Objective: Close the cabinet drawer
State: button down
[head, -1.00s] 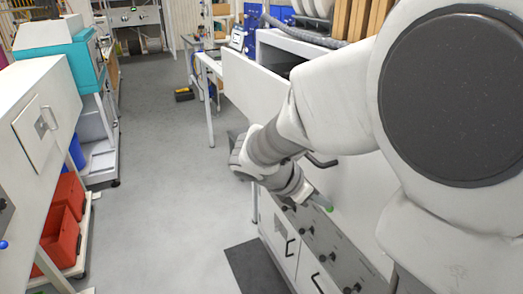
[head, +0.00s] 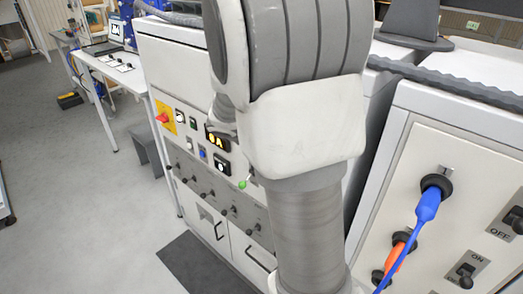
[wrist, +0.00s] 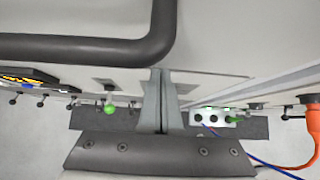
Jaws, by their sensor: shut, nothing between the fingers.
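The cabinet drawer's white front (head: 175,65) shows at the upper left of the cabinet (head: 172,28) in the head view, partly hidden behind my arm. No open gap shows above it, and it looks flush or nearly so. In the wrist view a dark grey bar handle (wrist: 80,48) crosses the upper left in front of a white face (wrist: 230,35). My gripper (wrist: 161,76) is shut and empty, its fingertips close to the handle's right bend. Contact with the white face cannot be told. My arm hides the gripper in the head view.
Below the drawer are a control panel with an orange display (head: 216,140), a row of black knobs (head: 205,193) and lower doors (head: 250,255). A second panel with a blue plug (head: 428,205) and cables stands close at right.

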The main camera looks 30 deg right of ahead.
jog(key=shift+w+d, duration=0.15)
jog(key=shift+d, duration=0.45)
jog(key=shift+r, duration=0.15)
